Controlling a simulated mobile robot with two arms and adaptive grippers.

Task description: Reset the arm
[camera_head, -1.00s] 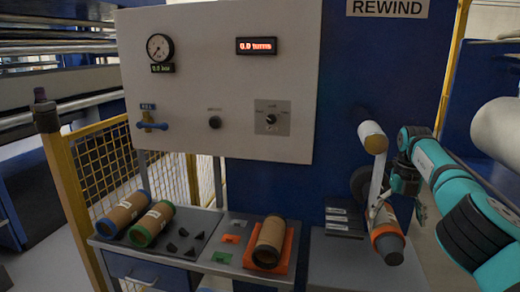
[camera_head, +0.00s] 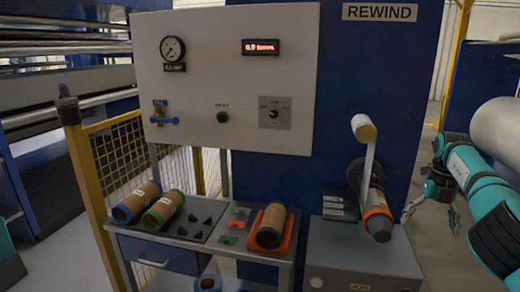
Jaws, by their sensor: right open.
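My right arm comes in from the right edge. Its gripper (camera_head: 430,213) hangs open and empty, to the right of the rewind spindle and apart from it. A core with an orange end band (camera_head: 375,203) sits on the spindle, and a grey cone (camera_head: 380,230) sticks out at its front. A pale film strip (camera_head: 369,165) runs from the upper roller (camera_head: 363,128) down to this core. A teal part of my left arm (camera_head: 8,262) shows at the left edge; its gripper is out of view.
A brown core lies in an orange cradle (camera_head: 257,246) on the bench. Blue-ended (camera_head: 136,201) and green-ended (camera_head: 163,211) cores lie left on it. A grey cabinet (camera_head: 362,262) stands below the spindle. A large pale roll (camera_head: 497,133) is close above my right arm.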

